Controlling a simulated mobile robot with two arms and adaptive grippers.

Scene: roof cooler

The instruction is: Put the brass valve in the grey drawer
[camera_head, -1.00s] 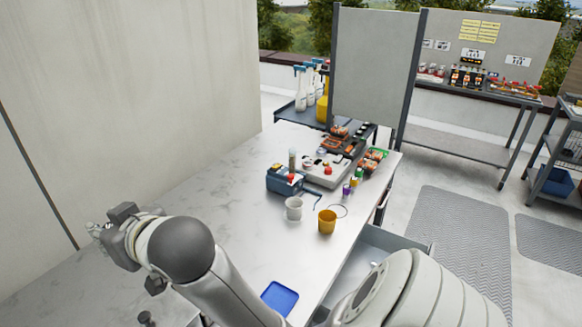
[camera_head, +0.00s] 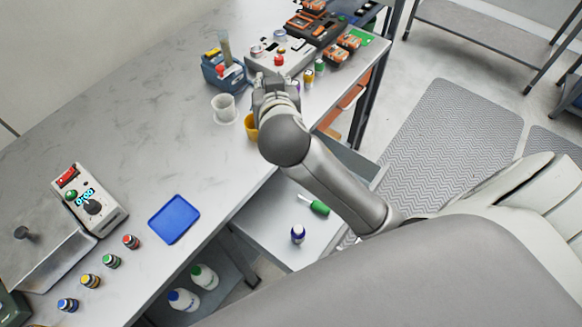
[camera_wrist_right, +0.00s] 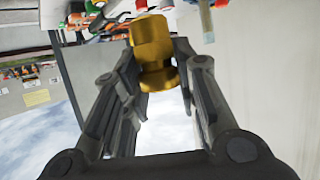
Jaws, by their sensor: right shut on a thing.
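The brass valve (camera_wrist_right: 152,50) shows large in the right wrist view as a gold, stepped round body. My right gripper (camera_wrist_right: 150,85) is shut on it. In the head view my right gripper (camera_head: 275,85) is over the far right part of the table, and the valve cannot be made out there. A grey drawer (camera_head: 270,205) is open below the table's right edge, nearer than the gripper. It holds a blue-capped bottle (camera_head: 298,234) and a green-handled tool (camera_head: 314,204). My arm covers part of it. My left gripper is not in view.
A yellow cup (camera_head: 251,127), partly hidden, and a white cup (camera_head: 225,108) stand close to my right gripper. A blue caddy (camera_head: 222,72) and grey box (camera_head: 270,62) are behind. A blue tray (camera_head: 174,219) lies near the edge. The middle table is clear.

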